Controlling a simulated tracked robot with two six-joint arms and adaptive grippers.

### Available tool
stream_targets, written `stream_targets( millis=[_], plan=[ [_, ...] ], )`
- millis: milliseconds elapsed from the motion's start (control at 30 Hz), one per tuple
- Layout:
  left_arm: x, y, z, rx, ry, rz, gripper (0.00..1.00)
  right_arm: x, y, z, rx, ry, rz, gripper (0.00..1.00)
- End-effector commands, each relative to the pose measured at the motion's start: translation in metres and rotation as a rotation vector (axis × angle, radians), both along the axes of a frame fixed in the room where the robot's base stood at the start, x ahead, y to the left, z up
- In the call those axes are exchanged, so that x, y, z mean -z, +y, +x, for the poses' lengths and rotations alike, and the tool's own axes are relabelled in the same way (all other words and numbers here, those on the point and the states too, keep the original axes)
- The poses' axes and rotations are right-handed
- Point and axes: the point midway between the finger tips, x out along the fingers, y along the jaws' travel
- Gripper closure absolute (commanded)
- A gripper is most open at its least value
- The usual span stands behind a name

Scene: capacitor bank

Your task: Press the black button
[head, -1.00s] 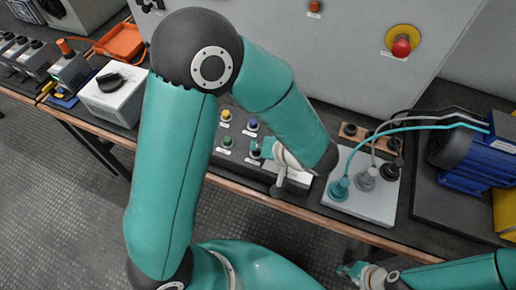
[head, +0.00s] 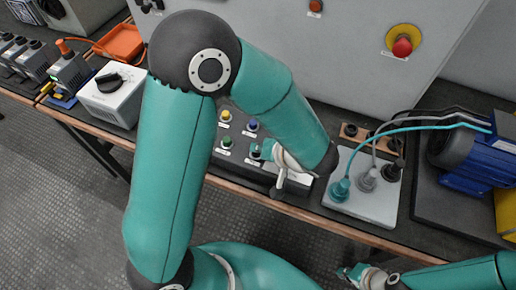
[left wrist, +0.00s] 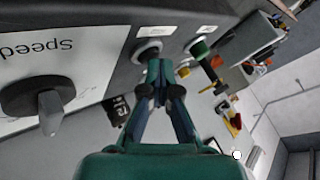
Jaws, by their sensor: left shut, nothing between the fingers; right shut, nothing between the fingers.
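The button box (head: 225,165) lies on the bench, with a yellow button (head: 225,115), a blue button (head: 251,126) and a green button (head: 227,142) showing. The black button (head: 255,154) is at its lower right, partly hidden by my left gripper (head: 262,150). In the left wrist view, my left gripper (left wrist: 158,72) is shut and empty. Its tips are in front of a white-ringed button (left wrist: 148,47) beside the green one (left wrist: 198,47). I cannot tell whether they touch it. My right gripper (head: 347,273) is shut and empty, low in the head view, away from the box.
A socket box (head: 370,207) with plugged cables stands right of the button box, and a blue motor (head: 465,160) further right. A red emergency button (head: 402,47) is on the grey cabinet behind. The speed knob (left wrist: 45,100) is close at left in the left wrist view.

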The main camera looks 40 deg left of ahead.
Motion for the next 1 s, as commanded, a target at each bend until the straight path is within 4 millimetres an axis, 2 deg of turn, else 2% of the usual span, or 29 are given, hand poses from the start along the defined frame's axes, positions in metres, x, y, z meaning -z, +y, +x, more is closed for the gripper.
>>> stream_targets(
  millis=[433, 867, 1000],
  plan=[
    [-0.024, 0.0, 0.0, 0.0, -0.001, -0.002, 1.0, -0.011, 0.0, 0.0, 0.0, 0.0, 0.0, 1.0],
    [-0.026, 0.0, 0.0, 0.0, 0.0, 0.0, 1.0, -0.011, 0.0, 0.0, 0.0, 0.0, 0.0, 1.0],
    [-0.033, 0.0, 0.0, -0.001, -0.001, 0.0, 1.0, -0.014, 0.0, 0.0, 0.0, 0.0, 0.0, 1.0]
  ],
)
